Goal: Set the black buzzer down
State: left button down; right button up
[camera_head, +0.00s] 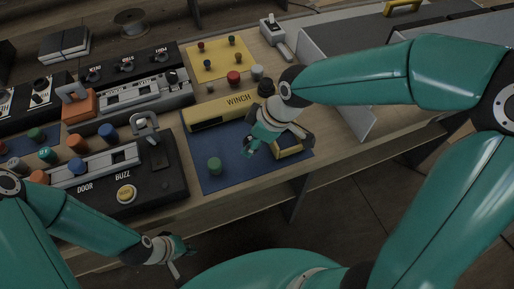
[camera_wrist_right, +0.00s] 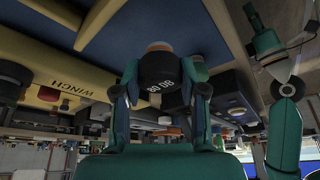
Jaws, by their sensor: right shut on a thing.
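The black buzzer (camera_wrist_right: 163,80), marked "80 DB", is between the fingers of my right gripper (camera_wrist_right: 161,92) in the right wrist view, which looks upside down. My right gripper (camera_head: 262,146) is shut on it, low over the blue mat (camera_head: 215,180). In the head view my gripper mostly hides the buzzer. I cannot tell whether it touches the mat. My left gripper (camera_head: 179,257) is empty near the table's front edge, its fingers apart.
A yellow WINCH box (camera_head: 220,112) lies just behind the mat. The black DOOR/BUZZ panel (camera_head: 165,188) is at left. Bare blue mat lies around the green knob.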

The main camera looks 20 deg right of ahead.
notch_tip(320, 180, down, 4)
jog(key=shift+f, duration=0.2)
jog(key=o, duration=1.1)
jog(key=shift+o, duration=0.2)
jog(key=v, duration=1.2)
jog(key=shift+r, duration=0.1)
